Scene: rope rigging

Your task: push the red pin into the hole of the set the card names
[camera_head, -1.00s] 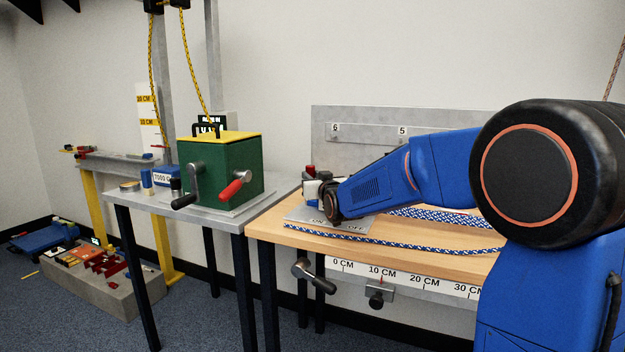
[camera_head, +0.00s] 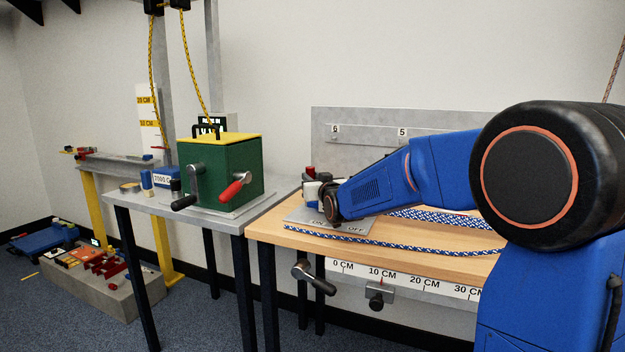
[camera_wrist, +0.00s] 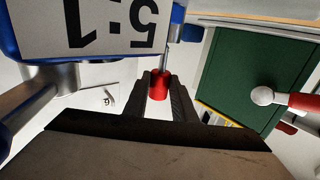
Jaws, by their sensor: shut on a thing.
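In the wrist view the red pin (camera_wrist: 158,87) sits between the two dark fingers of my gripper (camera_wrist: 158,78), which is shut on it. A thin silver shaft extends from the red part toward the top of the view. A white plate with blue edges (camera_wrist: 110,28) reads 5:1, upside down, just left of the shaft. In the head view my gripper's fingers and the pin are mostly hidden by my blue arm, over the left end of the wooden bench (camera_head: 290,237). I cannot make out the hole.
A green box with two crank handles (camera_head: 235,165) stands on the grey table left of the bench; its green side also shows in the wrist view (camera_wrist: 245,65). A blue-white rope (camera_head: 390,240) lies along the bench front. A lettered grey plate (camera_head: 300,217) lies below my wrist.

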